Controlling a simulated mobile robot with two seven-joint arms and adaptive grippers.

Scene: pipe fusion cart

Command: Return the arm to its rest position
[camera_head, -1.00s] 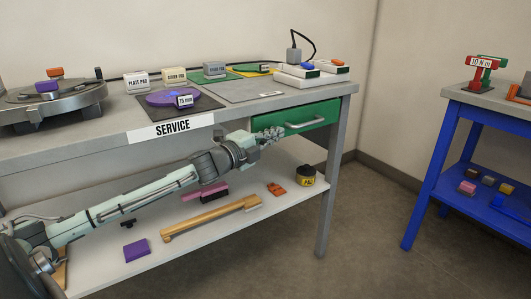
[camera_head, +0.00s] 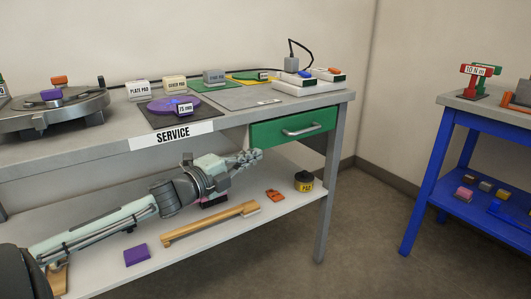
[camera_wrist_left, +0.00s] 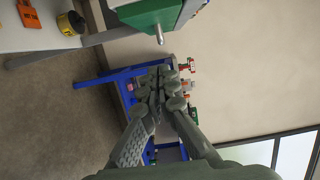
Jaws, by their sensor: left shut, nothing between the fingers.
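My left gripper (camera_head: 248,157) is shut and empty. In the head view it is in front of the service cart, below the green drawer (camera_head: 293,127) and above the lower shelf. My left arm reaches in from the lower left. In the left wrist view the gripper's fingers (camera_wrist_left: 160,92) are together with nothing between them. The drawer's handle (camera_wrist_left: 160,38) shows there above the fingers, apart from them. My right gripper is not in view.
The lower shelf (camera_head: 225,243) holds a wooden-handled tool (camera_head: 210,223), a purple block (camera_head: 137,255), orange pieces (camera_head: 275,196) and a black-and-yellow pot (camera_head: 304,182). The grey cart top (camera_head: 75,143) is above my arm. A blue table (camera_head: 423,180) stands right; floor between is clear.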

